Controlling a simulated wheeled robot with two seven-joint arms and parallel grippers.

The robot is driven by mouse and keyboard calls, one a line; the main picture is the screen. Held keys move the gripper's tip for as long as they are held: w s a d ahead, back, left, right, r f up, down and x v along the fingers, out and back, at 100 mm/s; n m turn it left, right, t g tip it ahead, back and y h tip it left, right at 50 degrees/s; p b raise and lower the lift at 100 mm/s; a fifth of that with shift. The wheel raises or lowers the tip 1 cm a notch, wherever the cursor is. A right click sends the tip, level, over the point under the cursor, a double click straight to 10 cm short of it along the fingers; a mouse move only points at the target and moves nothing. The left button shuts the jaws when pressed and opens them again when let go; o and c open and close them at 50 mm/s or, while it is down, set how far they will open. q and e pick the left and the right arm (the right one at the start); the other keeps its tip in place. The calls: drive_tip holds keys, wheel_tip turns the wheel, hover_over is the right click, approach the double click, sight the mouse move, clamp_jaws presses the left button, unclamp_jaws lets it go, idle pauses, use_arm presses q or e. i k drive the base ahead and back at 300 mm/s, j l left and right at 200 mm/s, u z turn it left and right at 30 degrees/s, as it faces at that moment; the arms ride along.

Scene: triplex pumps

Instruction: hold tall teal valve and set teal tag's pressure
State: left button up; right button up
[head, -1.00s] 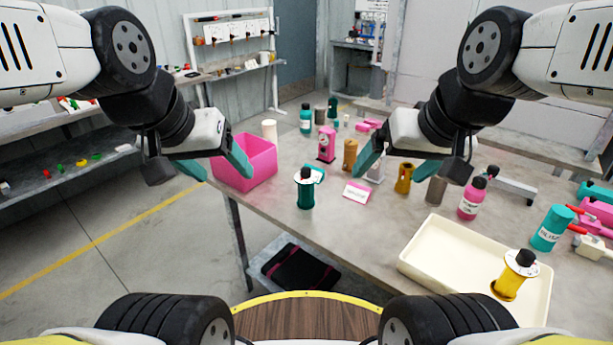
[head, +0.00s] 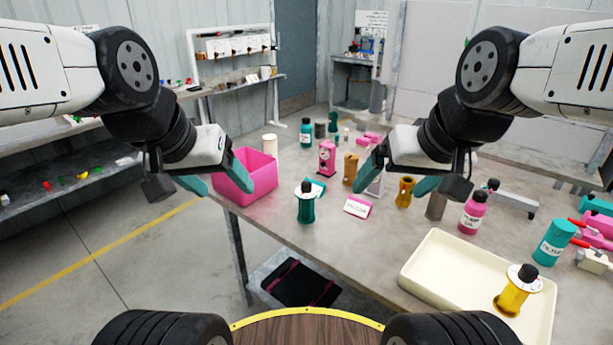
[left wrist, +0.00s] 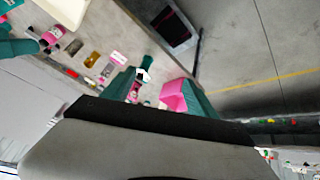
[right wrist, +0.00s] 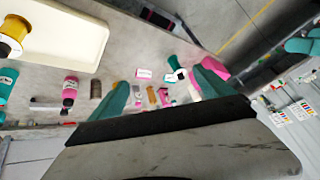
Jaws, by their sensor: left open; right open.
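The tall teal valve (head: 306,208), with a white dial and black knob, stands upright on the table near its front edge. It also shows in the left wrist view (left wrist: 146,63) and the right wrist view (right wrist: 174,62). A small teal tag (head: 318,185) stands just behind it, partly hidden; its writing is unreadable here. My left gripper (head: 227,192) is open and empty, left of the valve, in front of the pink bin in the head view. My right gripper (head: 388,194) is open and empty, right of the valve and the pink tag. Neither touches the valve.
A pink bin (head: 262,186) stands at the table's left edge. A pink tag (head: 357,207) is right of the valve. Bottles and other valves stand behind and right. A cream tray (head: 425,262) holds a yellow valve (head: 513,293). Bare table lies between valve and tray.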

sight(305, 186)
drive_tip(key=j+z, duration=0.15)
drive_tip(key=z, duration=0.25)
drive_tip(key=j+z, duration=0.15)
drive_tip(key=z, duration=0.2)
drive_tip(key=j+z, duration=0.15)
drive_tip(key=j, duration=0.35)
drive_tip(key=k+j+z, duration=0.2)
drive_tip(key=j, duration=0.25)
drive_tip(key=j+z, duration=0.15)
drive_tip(key=j, duration=0.35)
drive_tip(key=k+j, duration=0.1)
drive_tip(key=j, duration=0.35)
